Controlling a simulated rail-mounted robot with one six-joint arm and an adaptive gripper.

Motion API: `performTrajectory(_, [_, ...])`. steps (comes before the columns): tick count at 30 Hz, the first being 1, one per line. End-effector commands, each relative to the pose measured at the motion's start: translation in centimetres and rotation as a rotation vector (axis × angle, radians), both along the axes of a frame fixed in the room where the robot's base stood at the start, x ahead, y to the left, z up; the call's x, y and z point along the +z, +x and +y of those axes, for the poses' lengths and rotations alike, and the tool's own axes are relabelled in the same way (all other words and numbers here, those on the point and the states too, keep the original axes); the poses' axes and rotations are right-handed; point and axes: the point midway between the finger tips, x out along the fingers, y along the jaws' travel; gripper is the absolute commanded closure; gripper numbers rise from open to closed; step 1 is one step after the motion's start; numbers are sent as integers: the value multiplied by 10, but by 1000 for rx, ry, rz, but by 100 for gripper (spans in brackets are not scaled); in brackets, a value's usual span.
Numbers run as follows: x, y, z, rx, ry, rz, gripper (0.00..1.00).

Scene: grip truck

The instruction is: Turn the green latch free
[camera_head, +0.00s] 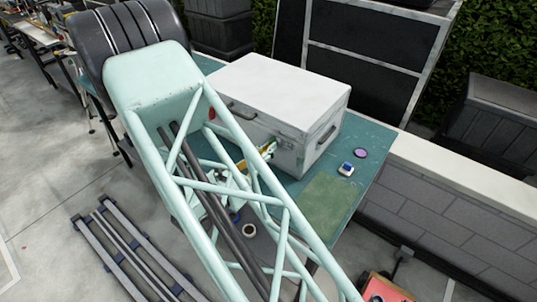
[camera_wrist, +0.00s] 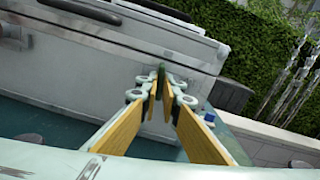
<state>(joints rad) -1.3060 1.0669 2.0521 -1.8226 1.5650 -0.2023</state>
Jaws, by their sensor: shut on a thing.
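A white hard case (camera_head: 290,85) with a grey metal edge stands closed on a teal table. It fills the upper left of the wrist view (camera_wrist: 100,55). My gripper (camera_wrist: 162,88) is at the case's front face, below the lid edge, and its two yellow-padded fingers converge there. A small dark green piece, seemingly the green latch (camera_wrist: 161,72), shows between the fingertips, and the jaws are closed on it. Most of the latch is hidden by the fingers. In the head view my arm covers much of the front, and the latch cannot be made out.
The teal table (camera_head: 375,140) bears a purple disc (camera_head: 360,153), a small blue and white item (camera_head: 346,168) and a green mat (camera_head: 337,200) right of the case. A low block wall (camera_head: 440,205) runs along the right. Dark cases stand behind.

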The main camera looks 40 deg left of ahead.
Motion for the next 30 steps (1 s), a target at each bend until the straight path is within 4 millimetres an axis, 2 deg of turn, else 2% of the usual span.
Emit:
performTrajectory(12, [-1, 0, 0, 0, 175, -3, 100])
performTrajectory(27, [1, 0, 0, 0, 197, -4, 100])
performTrajectory(28, [1, 0, 0, 0, 197, -4, 94])
performTrajectory(30, [1, 0, 0, 0, 197, -4, 87])
